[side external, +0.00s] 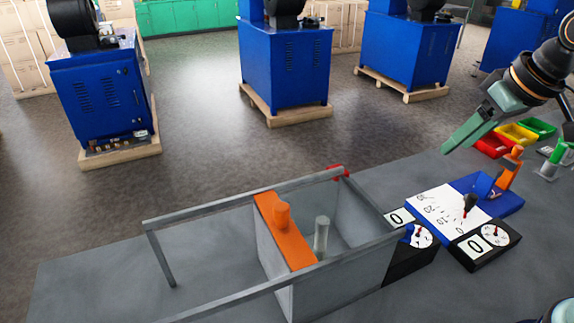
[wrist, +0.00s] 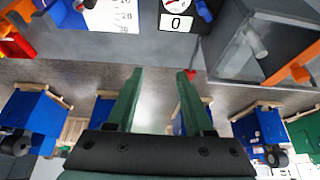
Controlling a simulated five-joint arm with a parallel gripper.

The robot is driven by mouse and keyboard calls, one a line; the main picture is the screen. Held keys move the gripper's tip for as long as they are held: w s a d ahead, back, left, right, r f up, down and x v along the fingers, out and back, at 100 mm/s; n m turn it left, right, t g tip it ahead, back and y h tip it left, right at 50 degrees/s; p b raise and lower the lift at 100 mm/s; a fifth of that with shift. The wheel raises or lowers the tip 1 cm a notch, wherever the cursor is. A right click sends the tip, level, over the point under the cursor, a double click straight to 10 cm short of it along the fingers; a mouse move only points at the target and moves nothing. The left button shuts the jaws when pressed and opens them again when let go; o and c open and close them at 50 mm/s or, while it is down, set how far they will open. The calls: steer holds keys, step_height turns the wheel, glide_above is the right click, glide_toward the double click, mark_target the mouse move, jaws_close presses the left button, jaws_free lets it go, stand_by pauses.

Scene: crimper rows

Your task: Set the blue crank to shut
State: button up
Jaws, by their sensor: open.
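A small blue handle, which looks like the blue crank (wrist: 204,10), shows at the top edge of the wrist view, beside a dial box with a white "0" card (wrist: 176,22). It is cut off by the frame edge, so its setting cannot be told. In the side view my gripper (side external: 446,150) is in the air above the bench's far edge, apart from everything.
A grey bin (side external: 365,270) with an orange cover (side external: 283,230) and raised rails (side external: 240,197) stands mid-bench. A blue plate (side external: 497,203) with a white scale, a black knob and an orange upright lies right. Coloured trays (side external: 515,134) sit behind. The bench's left end is clear.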

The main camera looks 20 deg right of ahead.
steer(key=w+a+g, duration=0.1)
steer(key=w+a, duration=0.1)
steer(key=w, duration=0.5)
steer(key=w+a+g, duration=0.1)
steer(key=w+a, duration=0.1)
steer(key=w, duration=0.4)
steer(key=shift+w+a+r+g, duration=0.2)
steer(key=shift+w+a+g, duration=0.2)
steer(key=g, duration=0.2)
glide_toward(411, 226)
steer(key=f, duration=0.8)
steer(key=shift+w+f, duration=0.2)
steer(key=shift+f, duration=0.2)
jaws_close()
